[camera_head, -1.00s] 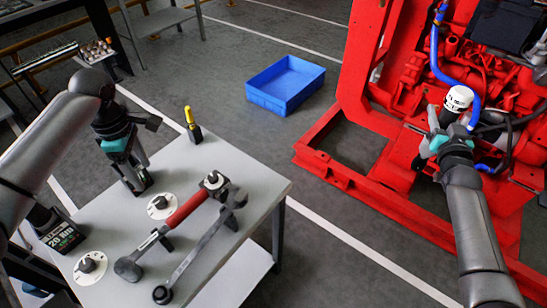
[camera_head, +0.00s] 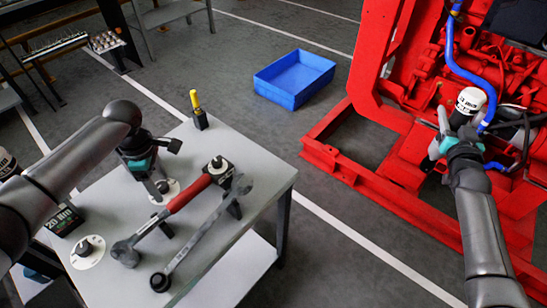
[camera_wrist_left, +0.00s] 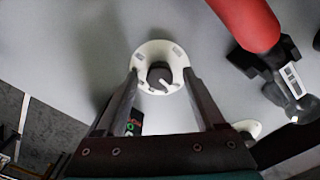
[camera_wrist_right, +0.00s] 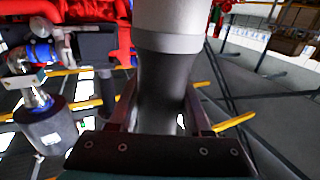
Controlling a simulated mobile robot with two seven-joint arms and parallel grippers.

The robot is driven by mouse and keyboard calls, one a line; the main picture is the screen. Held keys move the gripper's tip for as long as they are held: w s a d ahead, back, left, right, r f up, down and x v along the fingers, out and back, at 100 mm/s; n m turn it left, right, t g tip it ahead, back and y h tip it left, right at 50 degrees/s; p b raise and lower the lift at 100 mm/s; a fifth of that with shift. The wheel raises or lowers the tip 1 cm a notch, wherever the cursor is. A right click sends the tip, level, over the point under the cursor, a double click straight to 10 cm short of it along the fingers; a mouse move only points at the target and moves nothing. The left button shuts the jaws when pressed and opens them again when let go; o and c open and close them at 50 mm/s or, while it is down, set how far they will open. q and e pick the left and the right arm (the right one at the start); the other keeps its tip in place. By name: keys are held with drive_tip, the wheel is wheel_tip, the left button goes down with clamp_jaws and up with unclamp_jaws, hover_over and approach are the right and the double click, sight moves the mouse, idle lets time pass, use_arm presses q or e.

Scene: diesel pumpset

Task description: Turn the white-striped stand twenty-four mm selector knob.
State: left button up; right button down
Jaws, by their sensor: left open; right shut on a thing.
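A dark round selector knob with a white pointer stripe (camera_wrist_left: 160,78) stands on a pale round dial plate (camera_wrist_left: 148,50) in the left wrist view. In the head view the same dial (camera_head: 170,187) is on the grey table, partly hidden by my left gripper (camera_head: 158,188). My left gripper is open, its fingertips one on each side of the knob, pointing down at it. I cannot tell whether they touch it. My right gripper (camera_wrist_right: 160,118) is shut on a dark cylinder with a white top (camera_wrist_right: 168,85), held near the red engine frame; it also shows in the head view (camera_head: 470,101).
The grey table (camera_head: 250,185) also holds a red-handled hammer-like tool (camera_head: 188,192), a long wrench (camera_head: 205,232), another dial knob (camera_head: 87,249), a yellow-topped black item (camera_head: 198,110) and a "20 Nm" block (camera_head: 64,220). A blue bin (camera_head: 294,78) stands on the floor. The red engine frame (camera_head: 340,165) is at right.

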use_arm(q)
clamp_jaws()
idle(0.6)
